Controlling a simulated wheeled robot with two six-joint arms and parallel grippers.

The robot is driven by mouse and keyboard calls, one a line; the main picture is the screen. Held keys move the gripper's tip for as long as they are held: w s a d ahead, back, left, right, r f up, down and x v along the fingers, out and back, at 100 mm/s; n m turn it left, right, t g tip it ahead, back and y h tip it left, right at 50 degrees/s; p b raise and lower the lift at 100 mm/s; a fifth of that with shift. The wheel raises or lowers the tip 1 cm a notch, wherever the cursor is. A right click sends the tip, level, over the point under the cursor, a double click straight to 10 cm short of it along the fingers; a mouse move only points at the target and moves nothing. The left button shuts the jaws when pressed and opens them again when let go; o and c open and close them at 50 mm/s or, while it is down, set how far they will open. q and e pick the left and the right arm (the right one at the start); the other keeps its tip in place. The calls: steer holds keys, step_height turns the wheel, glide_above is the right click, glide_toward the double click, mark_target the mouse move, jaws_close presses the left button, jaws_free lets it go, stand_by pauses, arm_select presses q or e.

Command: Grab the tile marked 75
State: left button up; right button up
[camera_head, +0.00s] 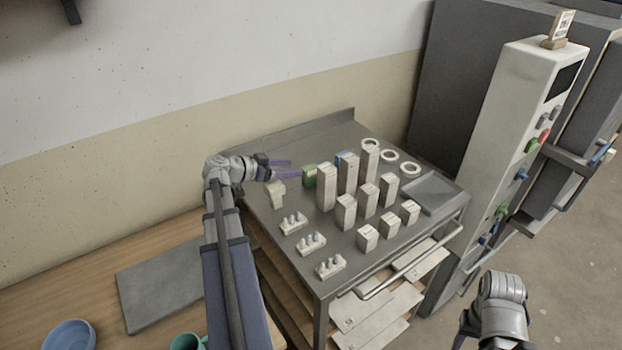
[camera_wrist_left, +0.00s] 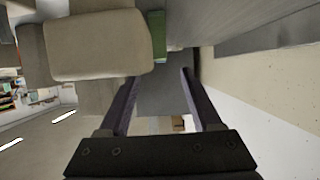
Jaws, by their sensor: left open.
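No number 75 can be read on any piece in either view. Several beige blocks of different heights, such as a tall one (camera_head: 326,188), stand on the grey metal table, along with a green piece (camera_head: 309,177). My left gripper (camera_head: 294,169) is open and empty, level with the green piece and just left of it. In the left wrist view a large beige block (camera_wrist_left: 98,45) and a green surface (camera_wrist_left: 157,35) lie ahead of the open fingers (camera_wrist_left: 160,78). My right gripper (camera_head: 466,330) shows only partly at the bottom, right of the table.
Small racks with cones (camera_head: 294,223) stand along the table's left side. White rings (camera_head: 390,156) and a grey tray (camera_head: 432,192) are at the right. Pale slabs (camera_head: 362,312) lie on the shelves below. A small marked card (camera_head: 562,24) stands on the control box (camera_head: 522,85).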

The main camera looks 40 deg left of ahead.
mark_target(307, 168)
arm_select(q)
steer(key=shift+f+b+x, duration=0.15)
steer(key=shift+b+x, duration=0.4)
steer(key=shift+x, duration=0.6)
steer(key=shift+f+b+x, duration=0.15)
steer(key=shift+b+x, duration=0.35)
steer(key=shift+x, duration=0.6)
steer(key=shift+w+d+f, duration=0.1)
steer(key=shift+w, duration=0.3)
jaws_close()
